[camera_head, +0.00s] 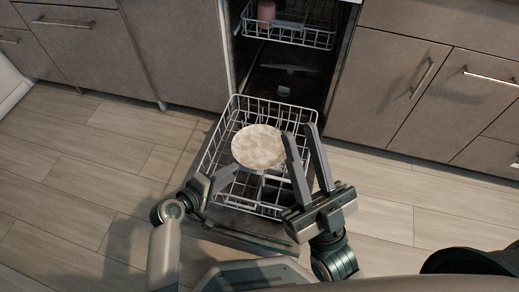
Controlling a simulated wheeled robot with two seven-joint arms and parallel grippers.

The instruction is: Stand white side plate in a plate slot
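The white side plate (258,146), round with a mottled pale surface, shows its broad face over the dishwasher's lower rack (212,150). I cannot tell whether it rests in a slot or is held above the wires. My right gripper (301,131) is open, its two long grey fingers apart over the rack's right part. Its left finger is close beside the plate's right edge; contact is unclear. My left gripper (226,172) is low over the rack's left part, its fingertips near the plate's lower left edge. Whether its fingers close on anything is unclear.
The lower rack is pulled out over the open dishwasher door (240,240). The upper rack (290,35) holds a pink cup (266,12) inside the dishwasher. Grey cabinets (395,90) flank the opening. The wooden floor is clear on both sides.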

